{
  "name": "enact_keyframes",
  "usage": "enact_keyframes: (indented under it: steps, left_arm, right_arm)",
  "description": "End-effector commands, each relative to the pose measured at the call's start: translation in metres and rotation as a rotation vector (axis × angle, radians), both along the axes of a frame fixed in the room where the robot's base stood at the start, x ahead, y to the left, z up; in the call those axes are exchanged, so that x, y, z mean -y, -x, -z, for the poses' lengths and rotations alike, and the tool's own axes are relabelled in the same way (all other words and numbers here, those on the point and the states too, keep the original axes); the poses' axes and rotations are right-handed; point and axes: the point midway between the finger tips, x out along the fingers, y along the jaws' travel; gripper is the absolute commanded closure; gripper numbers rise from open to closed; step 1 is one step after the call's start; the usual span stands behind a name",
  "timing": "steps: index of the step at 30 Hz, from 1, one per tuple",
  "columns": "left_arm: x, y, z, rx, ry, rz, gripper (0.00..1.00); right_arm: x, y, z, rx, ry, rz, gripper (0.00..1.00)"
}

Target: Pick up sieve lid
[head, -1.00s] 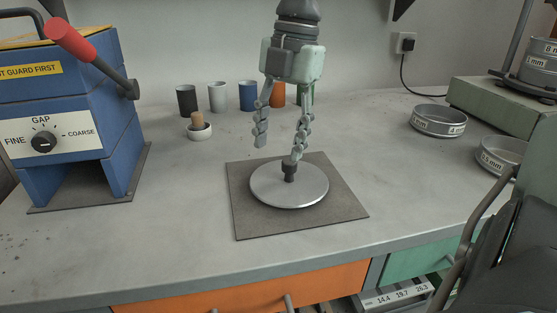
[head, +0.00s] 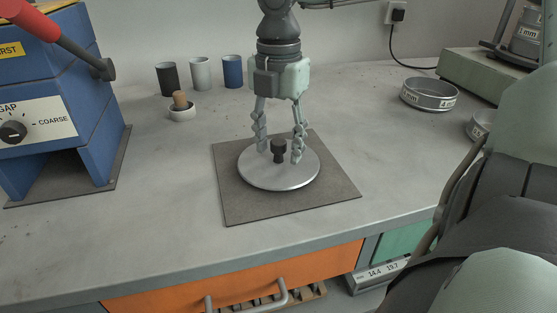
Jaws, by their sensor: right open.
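The sieve lid (head: 279,178) is a round, flat, silver disc with a dark knob (head: 278,150) standing up at its middle. It lies on a square grey-brown mat (head: 250,206) on the bench. My right gripper (head: 279,156) points straight down over the lid. Its two fingers are apart, one on each side of the knob, with visible gaps. The fingertips are low, near the lid's top; whether they touch it I cannot tell. My left gripper is not in view.
A blue crusher (head: 50,123) with a red-handled lever (head: 44,25) stands at the left. Cups (head: 200,74) and a small white mortar (head: 182,112) stand behind. Sieves (head: 429,95) and a green-grey shaker (head: 487,72) are at the right. The bench left of the mat is clear.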

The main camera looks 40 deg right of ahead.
Motion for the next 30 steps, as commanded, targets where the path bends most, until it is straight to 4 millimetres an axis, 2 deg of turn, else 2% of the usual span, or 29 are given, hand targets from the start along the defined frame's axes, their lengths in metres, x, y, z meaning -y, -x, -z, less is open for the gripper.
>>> enact_keyframes:
  steps: [4, 16, 26, 30]
  left_arm:
    - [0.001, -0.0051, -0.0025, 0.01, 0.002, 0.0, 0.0]
    - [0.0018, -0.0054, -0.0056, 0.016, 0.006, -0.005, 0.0]
    - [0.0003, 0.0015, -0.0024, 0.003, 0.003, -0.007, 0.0]
    - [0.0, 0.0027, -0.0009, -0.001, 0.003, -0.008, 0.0]
  right_arm:
    - [0.0001, -0.0001, -0.0002, 0.0, 0.0, 0.0, 0.51]
    - [0.0002, -0.0002, -0.0005, 0.0, 0.0, 0.0, 1.0]
    - [0.0002, -0.0005, -0.0017, 0.001, 0.001, 0.0, 1.0]
    - [0.0006, -0.0011, -0.0086, 0.004, 0.002, 0.001, 1.0]
